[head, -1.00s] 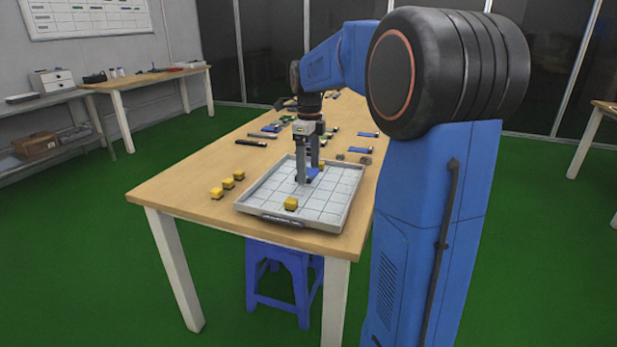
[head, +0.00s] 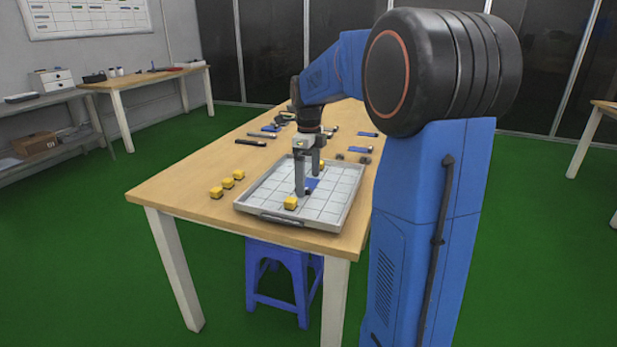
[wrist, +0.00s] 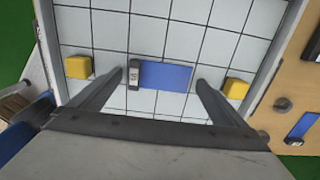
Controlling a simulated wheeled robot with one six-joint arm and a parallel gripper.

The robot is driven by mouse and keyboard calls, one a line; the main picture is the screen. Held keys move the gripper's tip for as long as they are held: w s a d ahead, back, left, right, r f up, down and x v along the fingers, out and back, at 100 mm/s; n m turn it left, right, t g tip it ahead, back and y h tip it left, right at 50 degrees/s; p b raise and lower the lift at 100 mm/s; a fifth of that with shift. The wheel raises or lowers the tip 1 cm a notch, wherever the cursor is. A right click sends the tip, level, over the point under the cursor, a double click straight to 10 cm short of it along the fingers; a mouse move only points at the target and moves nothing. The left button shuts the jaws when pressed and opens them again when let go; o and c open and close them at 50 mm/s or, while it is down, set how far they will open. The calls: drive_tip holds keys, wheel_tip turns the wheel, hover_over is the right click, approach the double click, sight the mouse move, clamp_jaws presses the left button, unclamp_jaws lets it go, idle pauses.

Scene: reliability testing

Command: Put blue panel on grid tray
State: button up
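The blue panel (head: 312,184) has a dark block at one end. It lies flat at or just above the grid tray (head: 342,207), near its middle; exact contact is hard to tell. My gripper (head: 308,183) is low over the tray, pointing down. In the wrist view, the panel (wrist: 165,75) is between the two fingertips of my gripper (wrist: 160,76), with a narrow gap showing at each end. The fingers look slightly open around it. The tray (wrist: 150,28) is white with dark grid lines.
One yellow cube (head: 290,203) is on the tray's near part and another (head: 321,164) near its far part. Several yellow cubes (head: 228,183) stand on the table left of the tray. Other panels and dark parts (head: 270,128) lie beyond the tray. The table's near-left corner is clear.

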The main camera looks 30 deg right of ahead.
sight(309, 186)
wheel_tip(309, 186, up, 12)
drive_tip(key=s+a+f+n+t, duration=0.1)
drive_tip(key=s+a+n, duration=0.5)
drive_tip(key=s+n, duration=0.15)
drive_tip(key=s+a+f+n+t, duration=0.2)
drive_tip(key=s+a+f+n, duration=0.3)
drive_tip(key=s+n, duration=0.5)
drive_tip(key=s+a+f+n+t, duration=0.1)
drive_tip(key=s+a+f+n, duration=0.3)
drive_tip(key=s+f+n, duration=0.6)
drive_tip(key=s+n, duration=0.1)
drive_tip(key=s, duration=0.1)
drive_tip(key=shift+s+a+f+t, duration=0.3)
drive_tip(key=shift+s+a+t, duration=0.05)
drive_tip(key=shift+a+t, duration=0.05)
